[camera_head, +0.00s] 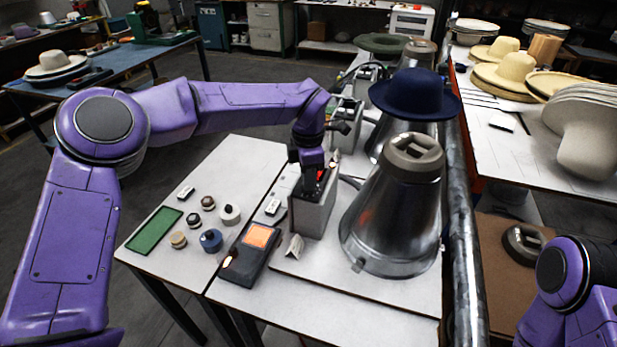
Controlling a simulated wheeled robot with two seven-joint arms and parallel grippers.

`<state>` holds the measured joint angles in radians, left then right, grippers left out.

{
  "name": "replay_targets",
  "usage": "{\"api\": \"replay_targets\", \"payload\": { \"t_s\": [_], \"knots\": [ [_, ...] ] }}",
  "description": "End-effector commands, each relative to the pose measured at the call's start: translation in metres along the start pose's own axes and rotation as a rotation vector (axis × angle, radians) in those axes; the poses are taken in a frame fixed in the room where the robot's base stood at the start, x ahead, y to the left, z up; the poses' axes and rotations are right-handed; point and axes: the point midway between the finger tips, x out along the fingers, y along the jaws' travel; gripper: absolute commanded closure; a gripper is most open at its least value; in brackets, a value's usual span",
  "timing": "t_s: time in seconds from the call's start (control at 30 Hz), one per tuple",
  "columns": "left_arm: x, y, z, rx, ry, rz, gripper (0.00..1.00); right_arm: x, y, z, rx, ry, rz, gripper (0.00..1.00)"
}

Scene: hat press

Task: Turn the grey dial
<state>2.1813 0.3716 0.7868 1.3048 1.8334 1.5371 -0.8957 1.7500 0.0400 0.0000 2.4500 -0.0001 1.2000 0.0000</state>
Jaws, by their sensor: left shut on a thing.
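A grey control box (312,214) stands on the white worktable, left of a large shiny metal cone. My left gripper (318,180) points down onto the top of this box and is shut there. What sits between its fingers is mostly hidden by the gripper; from its place on the box I take it to be the grey dial. I cannot tell how far the dial is turned. Of my right arm (572,275) only a purple part shows at the lower right; its gripper is out of view.
The metal cone (392,225) stands close to the right of the box. A handheld device with an orange screen (259,236) lies in front. Several loose knobs, one blue (211,240), and a green pad (155,231) lie to the left. A dark blue hat (415,92) sits behind.

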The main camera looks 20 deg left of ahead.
Motion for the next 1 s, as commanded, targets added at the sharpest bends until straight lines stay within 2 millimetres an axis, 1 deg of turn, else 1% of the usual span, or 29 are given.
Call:
{"api": "replay_targets", "payload": {
  "t_s": [0.2,0.4,0.93,0.97,1.0],
  "knots": [
    [0.0003,0.0006,-0.0002,-0.126,-0.001,0.001,1.0,0.0028,-0.0002,0.0012,0.0,0.0,0.0,1.0],
    [0.0002,0.0006,-0.0002,-0.196,-0.001,0.001,1.0,0.004,-0.0003,0.0017,0.0,0.0,0.0,1.0],
    [-0.0004,0.0005,0.0,-0.225,-0.001,0.001,1.0,0.0043,-0.0004,0.0018,0.0,0.0,0.0,1.0],
    [-0.0004,0.0005,0.0,-0.225,-0.001,0.001,0.82,0.0043,-0.0004,0.0017,0.0,0.0,0.0,1.0],
    [-0.0004,0.0005,0.0,-0.225,-0.001,0.001,0.69,0.0043,-0.0004,0.0018,0.0,0.0,0.0,1.0]
  ]
}}
